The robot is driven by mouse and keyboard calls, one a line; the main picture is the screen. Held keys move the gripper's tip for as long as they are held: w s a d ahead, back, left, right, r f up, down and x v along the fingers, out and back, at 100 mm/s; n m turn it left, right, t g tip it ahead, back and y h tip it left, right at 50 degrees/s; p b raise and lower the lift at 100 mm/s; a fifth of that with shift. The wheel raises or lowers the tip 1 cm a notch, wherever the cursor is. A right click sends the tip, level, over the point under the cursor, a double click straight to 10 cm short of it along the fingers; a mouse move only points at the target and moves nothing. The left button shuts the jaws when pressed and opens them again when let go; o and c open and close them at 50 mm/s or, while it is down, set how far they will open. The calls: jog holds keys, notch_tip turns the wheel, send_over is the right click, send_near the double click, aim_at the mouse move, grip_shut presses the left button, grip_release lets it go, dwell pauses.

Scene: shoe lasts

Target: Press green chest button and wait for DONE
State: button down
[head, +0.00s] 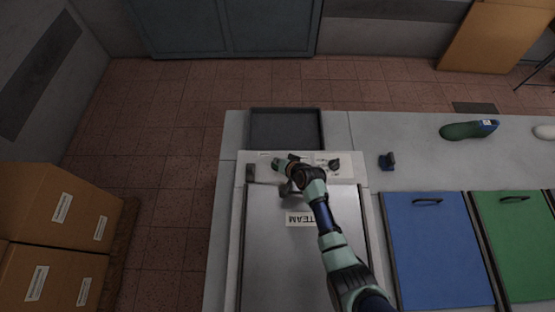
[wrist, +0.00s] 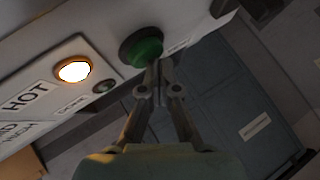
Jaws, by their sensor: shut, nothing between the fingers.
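The green button (wrist: 142,47) is a round cap in a dark collar on the chest's pale panel in the wrist view. My gripper (wrist: 160,66) is shut and empty, its fingertips at the lower right edge of the button. I cannot tell whether they touch it. A lamp (wrist: 73,70) glows white-orange beside the HOT label (wrist: 26,97). A smaller dark green lamp (wrist: 104,86) beside a small label looks unlit. In the head view, the steam chest (head: 278,265) has its lid down, and my arm covers part of its panel (head: 345,166).
A dark tray (head: 286,111) sits behind the chest panel. A small dark blue object (head: 387,161), a green shoe last (head: 468,130) and a white last (head: 545,132) are to the right. Blue (head: 435,250) and green (head: 518,235) lids lie right of the chest. Boxes (head: 60,235) stand left.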

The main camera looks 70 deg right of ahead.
jog(key=shift+r+p, duration=0.35)
jog(key=shift+r, duration=0.25)
notch_tip(320, 180, up, 5)
jog(key=p, duration=0.4)
jog(key=shift+p, duration=0.3)
jog(key=shift+r, duration=0.1)
